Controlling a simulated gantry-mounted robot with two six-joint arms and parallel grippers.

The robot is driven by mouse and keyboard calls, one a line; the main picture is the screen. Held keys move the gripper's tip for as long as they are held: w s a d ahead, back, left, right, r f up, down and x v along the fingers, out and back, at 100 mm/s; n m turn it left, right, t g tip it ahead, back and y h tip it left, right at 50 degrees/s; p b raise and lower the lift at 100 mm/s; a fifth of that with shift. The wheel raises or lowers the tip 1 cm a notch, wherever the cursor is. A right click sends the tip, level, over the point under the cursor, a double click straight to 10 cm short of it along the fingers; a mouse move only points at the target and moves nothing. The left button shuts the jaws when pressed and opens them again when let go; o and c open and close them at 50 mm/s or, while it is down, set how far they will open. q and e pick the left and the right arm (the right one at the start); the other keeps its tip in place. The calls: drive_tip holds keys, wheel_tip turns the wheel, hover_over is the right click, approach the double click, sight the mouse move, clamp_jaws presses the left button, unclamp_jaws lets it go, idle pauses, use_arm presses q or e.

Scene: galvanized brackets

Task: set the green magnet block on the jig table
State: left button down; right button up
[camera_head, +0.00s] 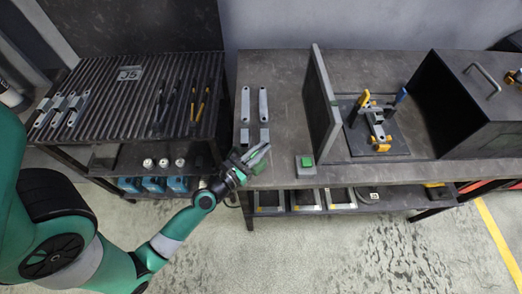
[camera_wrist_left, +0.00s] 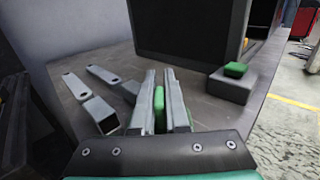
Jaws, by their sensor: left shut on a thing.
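A green magnet block (camera_wrist_left: 159,108) is between the two grey fingers of my left gripper (camera_wrist_left: 160,76), which is shut on it. In the head view the left gripper (camera_head: 259,154) is over the front left corner of the jig table (camera_head: 283,105); the block is mostly covered there by the fingers. I cannot tell whether the block touches the table top. My right gripper is not in view.
A grey block with a green top (camera_head: 306,164) sits at the table's front edge, right of the gripper. Grey bracket pieces (camera_head: 263,104) lie behind it. An upright dark panel (camera_head: 322,105) and a clamp fixture (camera_head: 377,125) stand further right.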

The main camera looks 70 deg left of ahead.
use_arm(q)
drive_tip(key=shift+f, duration=0.15)
drive_tip(key=c, duration=0.9)
unclamp_jaws()
drive_tip(key=shift+r, duration=0.2)
drive_tip(key=b+v, duration=0.2)
drive_tip(key=v, duration=0.1)
drive_tip(key=b+v, duration=0.2)
drive_tip(key=v, duration=0.2)
drive_tip(key=b+v, duration=0.2)
drive_tip(key=v, duration=0.2)
drive_tip(key=shift+s+f, duration=0.2)
drive_tip(key=shift+f, duration=0.1)
drive_tip(key=shift+s+d+r, duration=0.25)
drive_tip(key=shift+s+d, duration=0.05)
drive_tip(key=shift+r, duration=0.1)
drive_tip(key=shift+w, duration=0.1)
